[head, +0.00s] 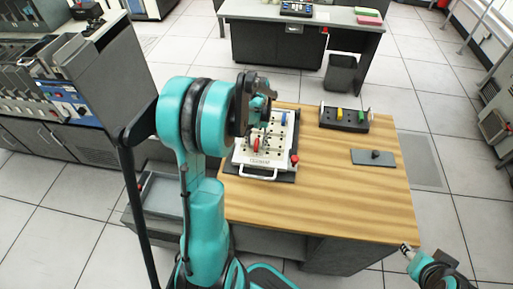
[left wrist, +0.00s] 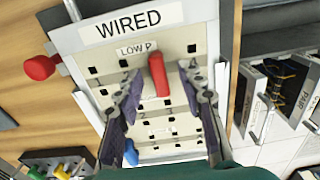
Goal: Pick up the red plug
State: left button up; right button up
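The red plug (left wrist: 159,75) stands in the white panel marked WIRED (left wrist: 190,42), below the LOW P label. It also shows in the head view (head: 256,145), just below my left gripper (head: 259,126). In the left wrist view my left gripper (left wrist: 161,72) is open, with one finger on each side of the red plug. Gaps show between the plug and both fingers. My right gripper (head: 408,248) is at the lower right, off the desk's front corner; its fingers are too small to read.
A red knob (head: 295,158) is at the panel's right edge, and a blue plug (head: 284,118) stands farther back in the panel. A dark block with colored plugs (head: 344,117) and a grey plate with a black knob (head: 373,157) lie right. The desk's front (head: 320,210) is clear.

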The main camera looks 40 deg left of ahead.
aim_at(257, 142)
pick_arm(q)
grip_shut()
jog(key=shift+r, duration=0.1)
jog(key=shift+r+p, duration=0.25)
jog(key=shift+p, duration=0.05)
notch_tip(257, 142, up, 4)
jog(key=shift+f+p, duration=0.15)
jog(key=shift+p, duration=0.75)
jog(key=s+d+r+p, duration=0.5)
jog(key=s+r+p, duration=0.3)
jog(key=s+r, duration=0.2)
jog(key=shift+s+d+r, duration=0.15)
jog(key=shift+d+r, duration=0.1)
jog(key=shift+r, duration=0.6)
